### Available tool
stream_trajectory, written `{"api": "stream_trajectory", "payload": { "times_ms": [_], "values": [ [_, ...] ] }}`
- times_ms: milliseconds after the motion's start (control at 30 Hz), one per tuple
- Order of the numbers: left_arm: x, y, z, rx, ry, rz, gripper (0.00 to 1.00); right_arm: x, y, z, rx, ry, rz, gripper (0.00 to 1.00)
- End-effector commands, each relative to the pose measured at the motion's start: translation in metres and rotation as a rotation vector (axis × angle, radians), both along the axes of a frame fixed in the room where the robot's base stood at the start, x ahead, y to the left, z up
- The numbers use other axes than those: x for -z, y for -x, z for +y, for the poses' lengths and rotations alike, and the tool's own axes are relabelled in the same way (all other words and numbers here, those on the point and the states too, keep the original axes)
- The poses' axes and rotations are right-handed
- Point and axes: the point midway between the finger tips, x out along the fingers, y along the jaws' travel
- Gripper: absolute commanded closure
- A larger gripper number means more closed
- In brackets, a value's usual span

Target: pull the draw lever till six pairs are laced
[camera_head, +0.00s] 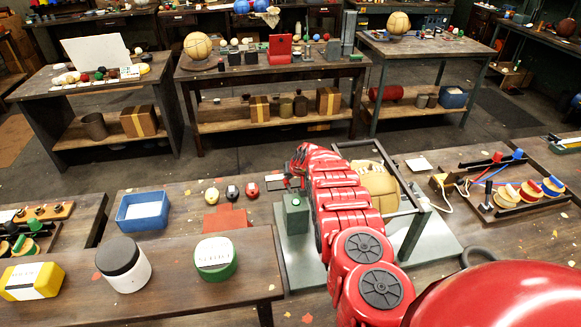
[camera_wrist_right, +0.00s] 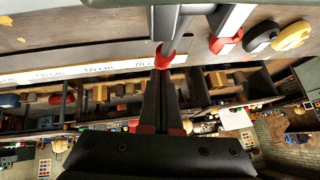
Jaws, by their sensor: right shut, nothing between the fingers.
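A tan leather ball (camera_head: 380,190) sits in a grey frame (camera_head: 414,232) on a pale green base plate (camera_head: 441,246), partly hidden by my red right arm. A green box (camera_head: 295,214) stands on the plate left of the arm. My right gripper (camera_wrist_right: 163,62) is shut and empty, its red tips together. In the right wrist view, a dark bar (camera_wrist_right: 168,20) and a light grey bar (camera_wrist_right: 232,18) lie close beyond the tips; contact cannot be told. I cannot make out for sure which part is the draw lever. My left gripper is not in view.
Left of the plate are yellow, black and red small pieces (camera_head: 232,193) and a blue tray (camera_head: 143,211). Jars (camera_head: 215,258) stand on the nearer table. A wooden rack with spools (camera_head: 508,196) and coloured handles lies to the right. Tables with more balls stand behind.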

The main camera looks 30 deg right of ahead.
Motion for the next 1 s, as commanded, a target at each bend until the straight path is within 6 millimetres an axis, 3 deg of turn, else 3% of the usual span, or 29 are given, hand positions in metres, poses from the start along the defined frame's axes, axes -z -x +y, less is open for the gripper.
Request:
{"api": "stream_trajectory", "payload": {
  "times_ms": [633,1000],
  "values": [
    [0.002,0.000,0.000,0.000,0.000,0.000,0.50,0.000,-0.001,0.000,0.000,0.001,-0.002,1.00],
    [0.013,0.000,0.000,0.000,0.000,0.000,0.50,-0.042,-0.006,-0.013,0.000,0.000,-0.001,1.00]
  ]
}}
